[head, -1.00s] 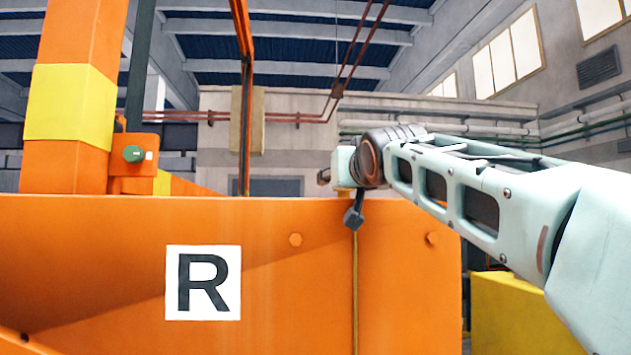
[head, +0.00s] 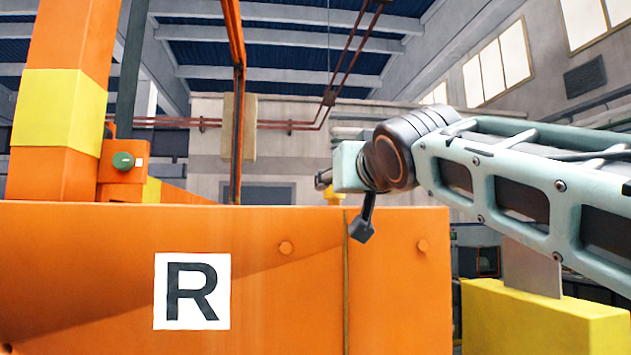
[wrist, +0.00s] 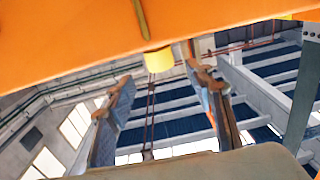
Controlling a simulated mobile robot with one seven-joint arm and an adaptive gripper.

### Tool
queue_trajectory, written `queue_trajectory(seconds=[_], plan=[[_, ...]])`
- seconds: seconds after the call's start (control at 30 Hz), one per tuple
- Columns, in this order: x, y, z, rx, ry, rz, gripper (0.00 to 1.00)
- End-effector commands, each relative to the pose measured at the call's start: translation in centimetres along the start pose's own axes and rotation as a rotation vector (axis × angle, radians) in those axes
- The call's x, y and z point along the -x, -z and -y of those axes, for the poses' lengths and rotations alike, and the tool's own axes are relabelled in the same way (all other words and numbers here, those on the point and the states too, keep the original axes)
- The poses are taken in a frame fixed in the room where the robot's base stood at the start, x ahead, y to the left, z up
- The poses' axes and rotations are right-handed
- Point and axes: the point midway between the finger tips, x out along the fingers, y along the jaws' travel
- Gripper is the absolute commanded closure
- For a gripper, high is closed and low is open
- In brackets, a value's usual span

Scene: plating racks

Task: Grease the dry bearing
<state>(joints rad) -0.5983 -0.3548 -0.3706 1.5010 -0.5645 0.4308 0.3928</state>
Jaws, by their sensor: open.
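My gripper (head: 322,180) is small and partly hidden behind my wrist in the head view, just above the top edge of the orange panel (head: 90,270). In the wrist view its two fingers (wrist: 158,85) stand apart with nothing between the pads. A short yellow cylinder (wrist: 158,60) sits at the panel's edge, beyond and roughly between the fingertips, not held. A yellow piece (head: 333,196) at the panel's top edge shows in the head view, below my gripper. A thin brownish line (head: 347,290) runs down the panel there. No bearing can be clearly made out.
The panel carries a white R label (head: 192,291) and bolt heads. An orange post with a yellow band (head: 58,112) and a box with a green knob (head: 123,161) stand left. A yellow block (head: 540,320) stands lower right. Open air lies above the panel.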

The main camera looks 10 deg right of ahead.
Motion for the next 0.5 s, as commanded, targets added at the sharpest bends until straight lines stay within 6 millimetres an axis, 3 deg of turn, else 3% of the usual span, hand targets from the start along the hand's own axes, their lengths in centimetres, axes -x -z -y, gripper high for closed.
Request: queue_trajectory(seconds=[0.2, 0.5], plan=[[2.7, 0.0, -0.1, 0.0, -0.001, -0.001, 0.51], [3.4, 0.0, 0.1, 0.0, 0.0, 0.0, 0.51]])
